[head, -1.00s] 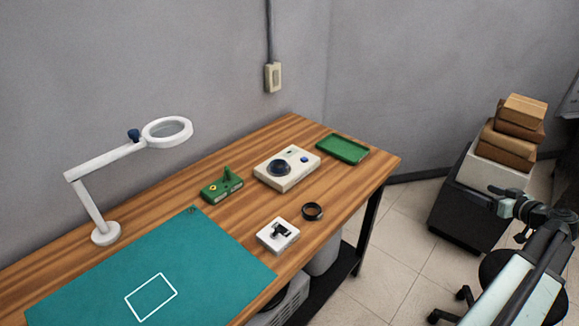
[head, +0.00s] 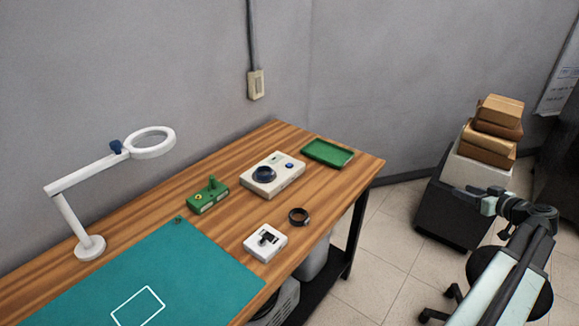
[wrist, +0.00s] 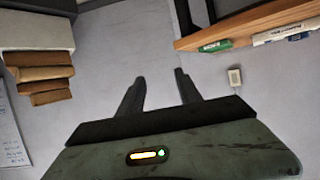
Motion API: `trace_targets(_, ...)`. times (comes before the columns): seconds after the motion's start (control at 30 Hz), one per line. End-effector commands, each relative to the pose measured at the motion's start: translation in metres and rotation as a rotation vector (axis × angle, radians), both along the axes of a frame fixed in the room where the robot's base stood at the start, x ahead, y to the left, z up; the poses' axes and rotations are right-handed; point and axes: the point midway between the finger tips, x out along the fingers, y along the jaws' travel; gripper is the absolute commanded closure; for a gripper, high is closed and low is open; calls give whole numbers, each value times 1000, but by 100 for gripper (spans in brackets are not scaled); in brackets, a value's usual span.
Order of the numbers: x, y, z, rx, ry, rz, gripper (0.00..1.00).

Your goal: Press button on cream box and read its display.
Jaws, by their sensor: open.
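The cream box (head: 285,181) sits on the wooden table (head: 225,238) toward its far end in the head view. Its top carries a dark round part (head: 264,174), a small blue button (head: 289,166) and a small dark patch near the back edge. The patch is too small to read. My arm comes in at the lower right of the head view, off the table and well apart from the box. In the wrist view my gripper (wrist: 158,82) is open, with nothing between its two fingers.
A green tray (head: 328,152), a green device (head: 208,197), a black ring (head: 298,216) and a white block (head: 265,243) lie around the box. A magnifier lamp (head: 88,245) stands at left beside a teal mat (head: 175,265). Stacked boxes (head: 490,140) and a stool (head: 520,285) stand right.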

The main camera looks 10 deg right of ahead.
Motion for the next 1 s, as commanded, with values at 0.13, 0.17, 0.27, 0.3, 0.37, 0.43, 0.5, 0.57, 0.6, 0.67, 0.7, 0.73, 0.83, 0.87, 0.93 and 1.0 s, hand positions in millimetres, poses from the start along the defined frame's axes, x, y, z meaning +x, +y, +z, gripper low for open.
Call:
trace_targets(0.13,0,0,0,0,0,0,100)
trace_targets(0.17,0,0,0,0,0,0,100)
trace_targets(0.27,0,0,0,0,0,0,100)
trace_targets(0.3,0,0,0,0,0,0,100)
trace_targets(0.37,0,0,0,0,0,0,100)
trace_targets(0.43,0,0,0,0,0,0,100)
trace_targets(0.5,0,0,0,0,0,0,100)
trace_targets(0.57,0,0,0,0,0,0,100)
trace_targets(0.6,0,0,0,0,0,0,100)
trace_targets(0.67,0,0,0,0,0,0,100)
trace_targets(0.7,0,0,0,0,0,0,100)
trace_targets(0.73,0,0,0,0,0,0,100)
trace_targets(0.83,0,0,0,0,0,0,100)
trace_targets(0.87,0,0,0,0,0,0,100)
trace_targets(0.93,0,0,0,0,0,0,100)
trace_targets(1.0,0,0,0,0,0,0,100)
